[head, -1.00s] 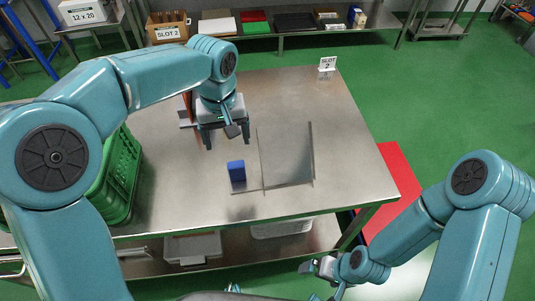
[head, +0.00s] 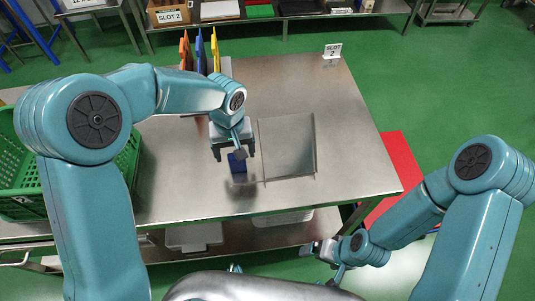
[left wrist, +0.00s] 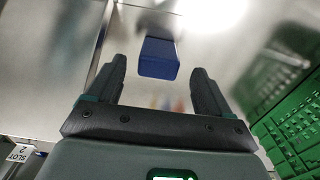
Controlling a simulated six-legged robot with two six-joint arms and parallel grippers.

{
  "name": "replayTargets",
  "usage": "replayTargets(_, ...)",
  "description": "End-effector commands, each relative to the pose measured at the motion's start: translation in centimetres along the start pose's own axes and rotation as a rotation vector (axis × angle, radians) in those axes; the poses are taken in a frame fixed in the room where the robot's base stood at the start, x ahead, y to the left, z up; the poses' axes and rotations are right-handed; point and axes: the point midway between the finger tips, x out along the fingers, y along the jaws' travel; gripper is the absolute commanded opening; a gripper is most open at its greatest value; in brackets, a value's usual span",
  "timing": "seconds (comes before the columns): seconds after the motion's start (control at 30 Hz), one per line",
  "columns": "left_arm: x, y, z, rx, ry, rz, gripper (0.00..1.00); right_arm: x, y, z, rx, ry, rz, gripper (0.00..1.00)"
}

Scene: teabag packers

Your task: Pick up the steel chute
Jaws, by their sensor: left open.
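The steel chute (head: 287,146) is a shiny flat tray with raised side edges, lying on the steel table. A blue block (head: 238,163) stands just left of it; I cannot tell whether the two are joined. My left gripper (head: 234,154) is open right over the blue block, pointing down. In the left wrist view, the blue block (left wrist: 158,58) shows between the two open fingertips, and a pale edge of steel lies to its left. My right gripper (head: 324,250) is low at the front, off the table; its jaws are too small to read.
A green crate (head: 20,207) stands at the table's left. Orange, blue and yellow upright panels (head: 200,50) stand at the back. A SLOT 2 sign (head: 332,52) is at the far right corner. The table (head: 350,120) is clear right of the chute.

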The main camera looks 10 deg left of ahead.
Motion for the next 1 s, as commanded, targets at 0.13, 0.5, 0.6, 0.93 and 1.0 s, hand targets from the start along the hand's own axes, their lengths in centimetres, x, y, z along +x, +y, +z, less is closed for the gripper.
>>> replayTargets(0.13,2.4,0.0,0.1,0.000,-0.007,-0.003,0.81,-0.8,-0.3,0.0,0.000,0.001,0.000,1.00)
replayTargets(0.5,4.7,0.1,-0.2,-0.001,-0.001,0.000,0.81,-0.8,-0.3,0.0,0.000,0.000,0.000,1.00)
replayTargets(0.6,4.7,0.1,-0.1,-0.001,-0.001,0.000,0.65,-0.8,-0.3,0.0,0.000,0.000,0.000,1.00)
replayTargets(0.93,4.6,0.1,-0.2,-0.001,0.000,0.001,0.13,-0.9,-0.3,0.0,0.000,0.000,0.000,1.00)
replayTargets(1.0,4.6,0.1,-0.2,-0.001,0.000,0.001,0.13,-0.9,-0.3,0.0,0.000,0.000,0.000,1.00)
